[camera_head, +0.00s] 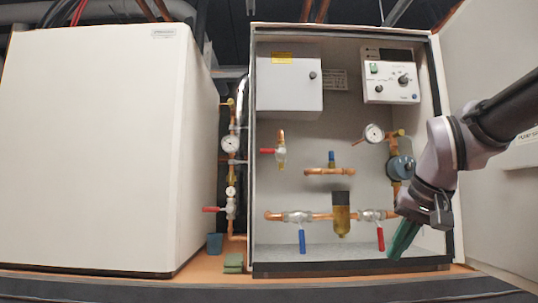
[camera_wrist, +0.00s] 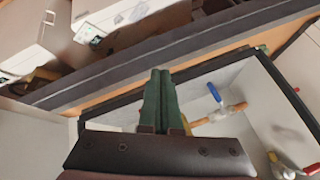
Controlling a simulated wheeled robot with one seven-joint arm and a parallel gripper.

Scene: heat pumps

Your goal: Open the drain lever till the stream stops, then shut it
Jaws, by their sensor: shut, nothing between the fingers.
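My gripper (camera_head: 404,240) has green fingers, shut and empty, pointing down at the lower right of the cabinet in the head view. The shut fingers also show in the wrist view (camera_wrist: 161,98). A red lever (camera_head: 380,239) hangs down just left of them, apart from them as far as I can tell. A blue lever (camera_head: 302,241) hangs further left on the same copper pipe. A small valve with a red lever (camera_head: 267,151) pointing left sits higher up. I cannot tell which lever is the drain lever. I see no stream.
The open cabinet has a raised front edge (camera_head: 350,267). An amber-bowled filter (camera_head: 341,221) hangs between the lower levers. Outside left, another red lever (camera_head: 211,209) is above a blue cup (camera_head: 214,244). A large white unit (camera_head: 95,150) fills the left.

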